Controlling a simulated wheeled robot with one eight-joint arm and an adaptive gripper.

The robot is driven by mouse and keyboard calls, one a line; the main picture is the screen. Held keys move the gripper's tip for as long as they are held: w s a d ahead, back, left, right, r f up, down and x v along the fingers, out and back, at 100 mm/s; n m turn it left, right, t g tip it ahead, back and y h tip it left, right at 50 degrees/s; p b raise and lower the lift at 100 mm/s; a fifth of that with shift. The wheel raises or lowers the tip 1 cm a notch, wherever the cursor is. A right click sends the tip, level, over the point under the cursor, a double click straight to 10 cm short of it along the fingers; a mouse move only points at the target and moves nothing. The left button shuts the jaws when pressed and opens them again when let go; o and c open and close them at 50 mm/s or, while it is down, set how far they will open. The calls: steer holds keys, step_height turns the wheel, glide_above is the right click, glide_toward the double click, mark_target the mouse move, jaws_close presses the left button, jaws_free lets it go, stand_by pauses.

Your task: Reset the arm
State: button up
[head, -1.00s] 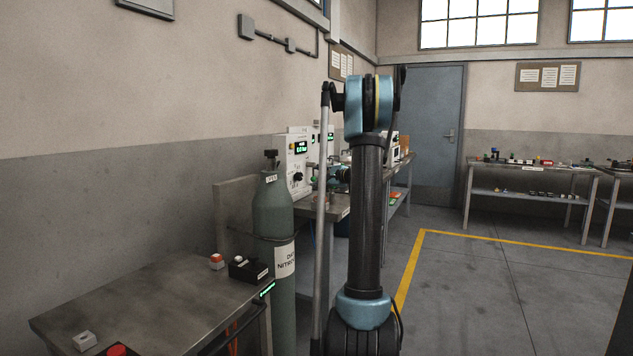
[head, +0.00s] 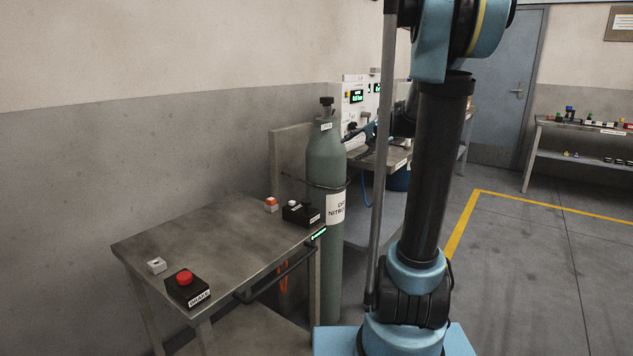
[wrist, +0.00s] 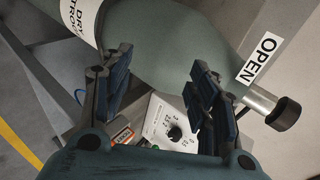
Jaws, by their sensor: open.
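My arm stands upright in the right half of the head view, with its blue joints and dark link. My gripper (wrist: 160,85) shows in the wrist view with its two dark fingers apart and nothing between them. Beyond the fingers is the green nitrogen cylinder (wrist: 165,40), with an "OPEN" tag near its neck and valve. I cannot tell how near the fingers are to it. In the head view the cylinder (head: 326,160) stands upright beside the metal table, left of my arm.
The metal table (head: 215,245) bears a red "BRAKE" button box (head: 187,287), a small white box (head: 156,265), an orange-topped box (head: 271,204) and a black box (head: 300,214). A panel with a dial (wrist: 170,125) lies beyond the fingers. Open floor (head: 540,270) lies to the right.

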steer(key=s+a+f+n+g+h, duration=0.15)
steer(key=s+f, duration=0.25)
steer(key=s, duration=0.7)
steer(key=s+f+n+g+h, duration=0.25)
steer(key=s+f, duration=0.25)
steer(key=s, duration=0.5)
steer(key=s+d+f+n+g+h, duration=0.1)
steer(key=s+d+f+n, duration=0.1)
steer(key=s+f, duration=0.3)
steer(key=s+d+f+n+h, duration=0.2)
steer(key=s+d+f, duration=0.2)
steer(key=s, duration=0.9)
step_height(320, 180, down, 2)
steer(key=shift+s+d+f+g+h, duration=0.2)
steer(key=shift+d+g+h, duration=0.1)
steer(key=shift+g, duration=0.1)
steer(key=shift+w, duration=0.1)
steer(key=shift+w+f, duration=0.2)
steer(key=shift+w, duration=0.15)
